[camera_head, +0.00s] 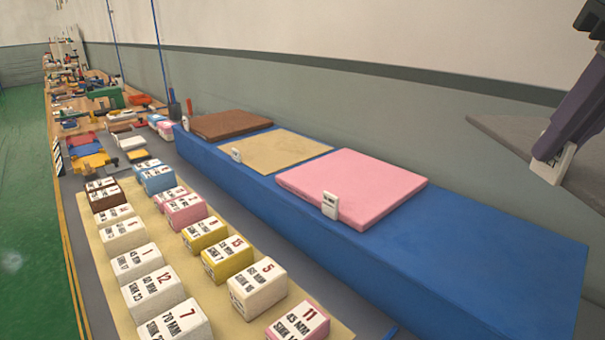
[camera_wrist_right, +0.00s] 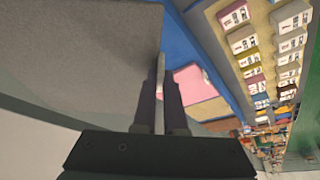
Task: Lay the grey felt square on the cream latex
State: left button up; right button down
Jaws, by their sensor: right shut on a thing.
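My right gripper (camera_head: 552,145) is at the upper right of the head view, shut on the edge of the grey felt square (camera_head: 500,128). A white tag sits at the gripped edge. The felt is held up, clear of the blue bench, and is cut off by the picture's right side. In the right wrist view the felt (camera_wrist_right: 75,50) fills the upper left, beside the gripper fingers (camera_wrist_right: 160,85). The cream latex (camera_head: 275,149) lies flat on the blue bench, between a brown square and a pink one, with a white tag at its front edge. My left gripper is not in view.
The pink square (camera_head: 350,185) is a thick pad nearest on the blue bench (camera_head: 480,270); the brown square (camera_head: 230,124) lies beyond the cream. The bench's near right end is bare. Several labelled blocks (camera_head: 200,235) stand on a tan mat in front. A wall runs behind.

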jog(key=shift+w+d+f, duration=0.1)
jog(key=shift+w+f, duration=0.1)
jog(key=shift+f, duration=0.25)
notch_tip(320, 180, down, 20)
jog(key=shift+s+r+b, duration=0.1)
jog(key=shift+b, duration=0.95)
jog(key=c, duration=1)
grip_release()
